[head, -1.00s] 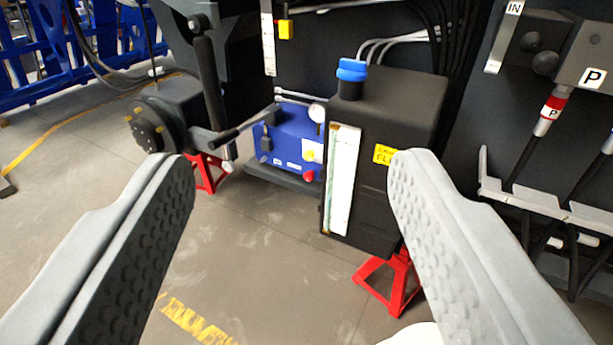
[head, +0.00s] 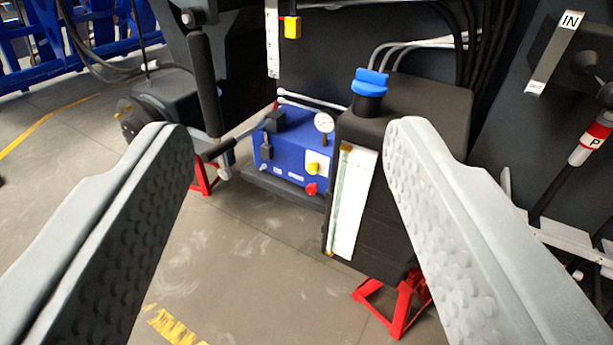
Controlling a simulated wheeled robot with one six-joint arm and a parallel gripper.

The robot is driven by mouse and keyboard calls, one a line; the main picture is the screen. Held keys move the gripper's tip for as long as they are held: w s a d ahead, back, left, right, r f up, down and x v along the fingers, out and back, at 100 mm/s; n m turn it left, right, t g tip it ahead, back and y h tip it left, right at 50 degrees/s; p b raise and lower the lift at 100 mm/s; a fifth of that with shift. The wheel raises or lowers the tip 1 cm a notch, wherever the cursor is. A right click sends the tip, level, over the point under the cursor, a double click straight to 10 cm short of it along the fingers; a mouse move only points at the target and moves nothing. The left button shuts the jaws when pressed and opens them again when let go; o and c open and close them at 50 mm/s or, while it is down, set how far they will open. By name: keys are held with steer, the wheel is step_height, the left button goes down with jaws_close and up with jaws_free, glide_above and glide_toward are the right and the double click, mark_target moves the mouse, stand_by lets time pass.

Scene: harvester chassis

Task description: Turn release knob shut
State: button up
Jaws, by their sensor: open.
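A blue hydraulic unit (head: 290,150) sits low on the chassis, near the middle of the view. On its front are a red knob (head: 311,188) and, just above it, a yellow knob or plate (head: 313,168). I cannot tell for sure which is the release knob, or how far it is turned. My gripper (head: 290,135) is open and empty. Its two fingers frame the unit from well in front of it, touching nothing.
A black tank (head: 425,105) with a blue cap (head: 370,82) and a sight strip stands close right of the unit, near my right finger. A red stand (head: 397,305) is below it. A dark upright cylinder (head: 203,80) is at left. The floor in front is clear.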

steer(key=w+a+f+h, duration=0.1)
steer(key=w+f, duration=0.6)
steer(key=w, duration=0.5)
steer(key=w+a+f+h, duration=0.1)
steer(key=w+a+f, duration=0.1)
steer(key=w+f, duration=0.75)
steer(key=w+a+f+h, duration=0.1)
steer(key=w+f, duration=0.4)
steer(key=w, duration=1)
steer(key=n+g+h, duration=0.2)
steer(key=g+h, duration=0.1)
steer(key=h, duration=0.4)
glide_toward(310, 191)
steer(key=x, duration=0.8)
steer(key=shift+w+d+f, duration=0.15)
steer(key=shift+w, duration=0.1)
steer(key=c, duration=1)
